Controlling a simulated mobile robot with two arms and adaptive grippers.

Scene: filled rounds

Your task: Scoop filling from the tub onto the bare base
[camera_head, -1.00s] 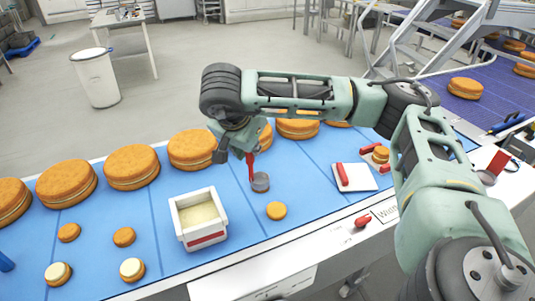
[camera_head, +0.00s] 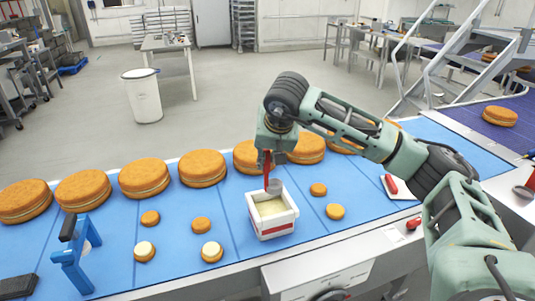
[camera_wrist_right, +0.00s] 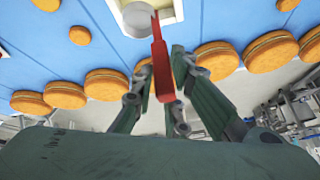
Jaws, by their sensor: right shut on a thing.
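My right gripper (camera_head: 268,158) is shut on the red handle of a scoop (camera_head: 267,165) and points down. The scoop's grey cup (camera_head: 276,187) is at the back rim of the white tub (camera_head: 271,233), over its opening; I cannot tell whether it touches the pale filling (camera_head: 270,208). The wrist view shows the red handle (camera_wrist_right: 160,65) between the fingers and the cup (camera_wrist_right: 137,20) over the tub. A plain small round (camera_head: 335,211), apparently the bare base, lies right of the tub, with another small round (camera_head: 318,189) behind it. My left gripper is out of view.
Two rounds topped with cream (camera_head: 212,251) and two plain rounds (camera_head: 201,225) lie left of the tub. Large filled cakes (camera_head: 202,168) line the belt's far side. A blue stand (camera_head: 72,262) is at left, a white board (camera_head: 397,187) at right.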

